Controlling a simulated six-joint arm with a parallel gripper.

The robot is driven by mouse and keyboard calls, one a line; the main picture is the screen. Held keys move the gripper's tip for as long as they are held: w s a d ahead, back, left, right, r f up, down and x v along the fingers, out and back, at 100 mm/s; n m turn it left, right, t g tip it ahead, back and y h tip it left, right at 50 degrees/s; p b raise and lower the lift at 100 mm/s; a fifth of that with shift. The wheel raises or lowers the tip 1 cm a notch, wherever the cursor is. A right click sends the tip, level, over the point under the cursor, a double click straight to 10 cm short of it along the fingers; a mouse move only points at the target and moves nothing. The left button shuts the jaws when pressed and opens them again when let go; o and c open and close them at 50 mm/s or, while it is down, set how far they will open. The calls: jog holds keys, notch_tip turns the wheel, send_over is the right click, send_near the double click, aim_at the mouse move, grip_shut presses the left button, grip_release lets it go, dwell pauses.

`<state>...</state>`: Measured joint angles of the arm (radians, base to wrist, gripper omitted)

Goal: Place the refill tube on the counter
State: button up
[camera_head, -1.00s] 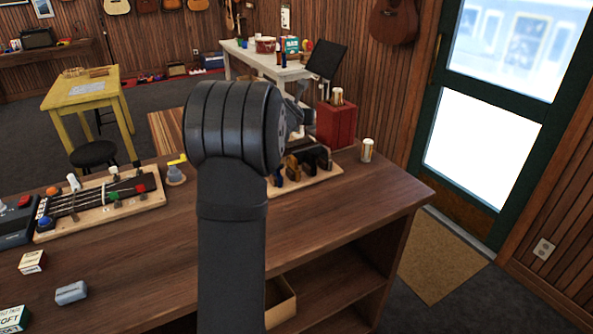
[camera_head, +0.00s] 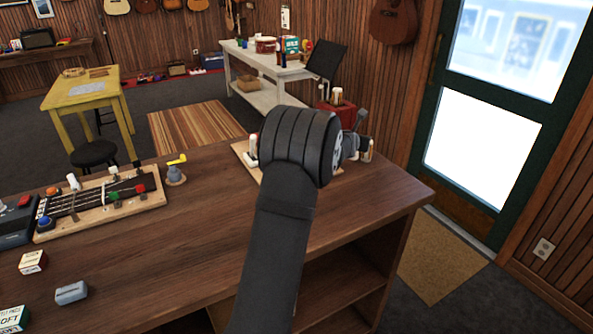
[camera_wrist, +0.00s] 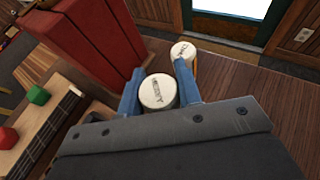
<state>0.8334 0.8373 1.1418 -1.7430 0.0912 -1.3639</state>
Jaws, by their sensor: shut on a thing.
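My gripper (camera_head: 358,142) is over the right end of the wooden counter (camera_head: 190,265), partly hidden behind my wrist in the head view. In the wrist view its two blue fingers (camera_wrist: 158,92) are shut on the refill tube (camera_wrist: 158,91), whose round white lettered cap faces the camera. The tube's lower part is hidden, so I cannot tell whether it touches the counter. A second white-capped tube (camera_wrist: 183,50) stands just beyond the right finger; in the head view a pale tube (camera_head: 368,151) shows right beside the gripper.
A red box (camera_wrist: 85,45) stands close left of my gripper, and a pale cylinder (camera_head: 336,95) shows at its top in the head view. A fretboard with coloured pieces (camera_wrist: 42,120) lies at lower left. The counter's front right is clear.

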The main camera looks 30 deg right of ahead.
aim_at(357, 167)
jog(key=shift+s+d+f, duration=0.4)
jog(key=shift+d+f, duration=0.25)
jog(key=shift+f, duration=1.5)
jog(key=shift+f, duration=0.1)
jog(key=o, duration=1)
jog(key=shift+f, duration=0.1)
